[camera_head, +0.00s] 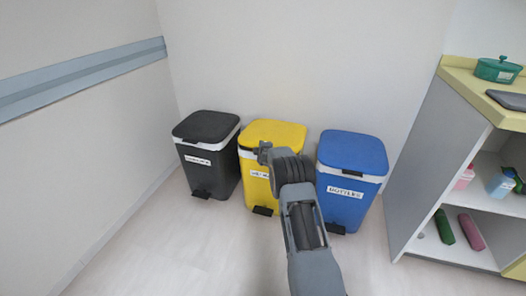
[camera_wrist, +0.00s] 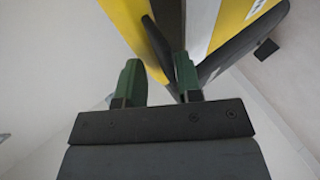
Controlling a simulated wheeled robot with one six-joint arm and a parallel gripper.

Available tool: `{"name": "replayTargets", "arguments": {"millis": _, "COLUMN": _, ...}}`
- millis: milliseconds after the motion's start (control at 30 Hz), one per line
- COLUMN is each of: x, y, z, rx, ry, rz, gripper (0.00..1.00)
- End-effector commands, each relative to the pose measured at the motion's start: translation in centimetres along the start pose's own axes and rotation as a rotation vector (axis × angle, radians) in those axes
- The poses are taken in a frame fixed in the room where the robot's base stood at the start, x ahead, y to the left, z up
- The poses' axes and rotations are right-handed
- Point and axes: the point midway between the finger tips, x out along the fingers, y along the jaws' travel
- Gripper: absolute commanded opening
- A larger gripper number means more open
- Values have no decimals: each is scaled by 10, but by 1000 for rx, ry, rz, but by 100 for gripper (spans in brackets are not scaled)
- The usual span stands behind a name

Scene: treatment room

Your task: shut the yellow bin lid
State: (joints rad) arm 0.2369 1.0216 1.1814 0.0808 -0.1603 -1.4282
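The yellow bin (camera_head: 256,186) stands between the black and blue bins. My gripper (camera_head: 265,153) is at the lid's front edge and hides part of that edge and the bin's front. In the wrist view, the two green-padded fingers of my gripper (camera_wrist: 158,72) are apart with nothing held between them. Yellow and grey surfaces of the bin (camera_wrist: 230,22) show beyond them. I cannot tell whether a finger touches the lid.
A black bin (camera_head: 208,160) stands left and a blue bin (camera_head: 343,200) right, both with lids down. A shelf unit (camera_head: 425,165) with a green pot (camera_head: 497,69) on top is at the right. The floor (camera_head: 170,245) in front of the bins is clear.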

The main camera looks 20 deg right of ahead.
Motion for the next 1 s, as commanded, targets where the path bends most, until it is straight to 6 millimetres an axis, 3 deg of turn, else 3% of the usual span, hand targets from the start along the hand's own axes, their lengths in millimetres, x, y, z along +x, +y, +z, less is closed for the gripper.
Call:
{"name": "replayTargets", "arguments": {"millis": 200, "x": -3, "y": 2, "z": 2, "rx": 0, "ry": -2, "rz": 2, "gripper": 32}}
{"name": "replayTargets", "arguments": {"millis": 367, "x": -18, "y": 4, "z": 0, "rx": -2, "ry": -1, "rz": 2, "gripper": 32}}
{"name": "replayTargets", "arguments": {"millis": 800, "x": -96, "y": 4, "z": -1, "rx": -2, "ry": 1, "rz": 0, "gripper": 32}}
{"name": "replayTargets", "arguments": {"millis": 1000, "x": -122, "y": 2, "z": -1, "rx": -1, "ry": 1, "rz": 0, "gripper": 32}}
